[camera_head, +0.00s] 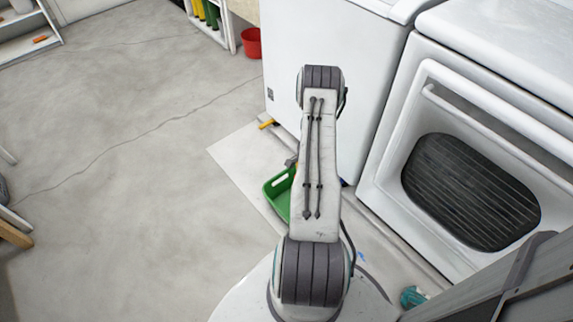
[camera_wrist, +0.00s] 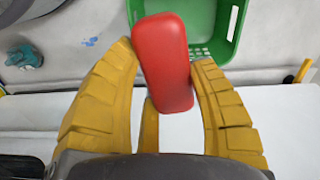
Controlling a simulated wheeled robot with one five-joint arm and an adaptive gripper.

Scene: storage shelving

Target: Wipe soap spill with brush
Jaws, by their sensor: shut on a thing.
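My gripper (camera_wrist: 165,55) shows in the wrist view with its two yellow fingers on either side of a smooth red block (camera_wrist: 163,65), which looks like the brush. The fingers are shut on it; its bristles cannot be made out. A small blue patch (camera_wrist: 90,42), which looks like the soap spill, lies on the pale floor at upper left, apart from the red block. The blue patch (camera_head: 361,257) also shows in the head view, right of my arm's base. In the head view my arm hides most of the gripper and what it holds.
A green basket (camera_head: 272,187) stands beside my arm, near a white appliance (camera_head: 345,75) and an oven-like machine (camera_head: 480,150). A teal item (camera_head: 413,297) lies near the machine. A red bucket (camera_head: 251,43) stands farther back. Open floor (camera_head: 130,140) spreads to the left.

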